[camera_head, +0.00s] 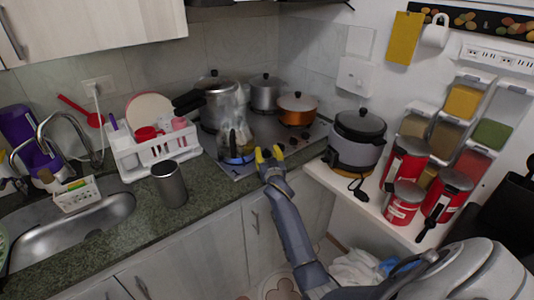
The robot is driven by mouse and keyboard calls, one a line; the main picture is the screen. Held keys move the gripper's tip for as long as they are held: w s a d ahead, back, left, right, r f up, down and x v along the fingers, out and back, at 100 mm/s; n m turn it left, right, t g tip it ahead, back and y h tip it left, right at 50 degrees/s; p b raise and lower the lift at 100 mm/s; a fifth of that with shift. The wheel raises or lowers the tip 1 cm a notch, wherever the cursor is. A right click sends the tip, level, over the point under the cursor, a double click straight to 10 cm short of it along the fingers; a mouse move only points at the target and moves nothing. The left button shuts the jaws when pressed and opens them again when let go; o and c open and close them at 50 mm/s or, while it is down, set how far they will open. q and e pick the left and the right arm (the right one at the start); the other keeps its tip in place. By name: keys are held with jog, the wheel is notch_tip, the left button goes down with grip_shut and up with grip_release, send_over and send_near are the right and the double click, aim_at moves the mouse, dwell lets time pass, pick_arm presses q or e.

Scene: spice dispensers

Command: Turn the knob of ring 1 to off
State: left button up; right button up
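The cooktop (304,147) is a grey metal hob set in the dark counter. A ring at its front left (237,158) shows a blue glow with pale smoke or steam (234,132) above it, and a mark like "1" lies on the plate in front. Small dark knobs (292,141) seem to sit along the cooktop's right front part; their settings are too small to read. My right gripper (269,154) has yellow fingertips spread apart, at the cooktop's front edge just right of the glowing ring. Whatever lies behind it is hidden. My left gripper is out of view.
A pressure cooker (217,105), a grey pot (265,93) and an orange pot (297,109) stand on the cooktop. A steel cup (170,184) and white dish rack (152,151) stand left. A rice cooker (355,140) and red canisters (405,202) stand right.

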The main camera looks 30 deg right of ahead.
jog(key=c, duration=0.8)
jog(key=shift+d+r+y, duration=0.1)
jog(key=shift+y, duration=0.2)
jog(key=shift+n+y, duration=0.3)
jog(key=shift+n, duration=0.2)
jog(key=shift+d+r+n+t+y, duration=0.1)
jog(key=shift+n+t+y, duration=0.4)
jog(key=shift+n+y, duration=0.5)
jog(key=shift+w+n+t+y, duration=0.15)
jog(key=shift+n+y, duration=0.4)
jog(key=shift+y, duration=0.55)
jog(key=shift+s+n+t+y, duration=0.15)
jog(key=shift+n+y, duration=0.4)
jog(key=shift+y, duration=0.55)
jog(key=shift+n+y, duration=0.3)
jog(key=shift+y, duration=0.3)
jog(key=o, duration=1)
jog(key=shift+c, duration=0.2)
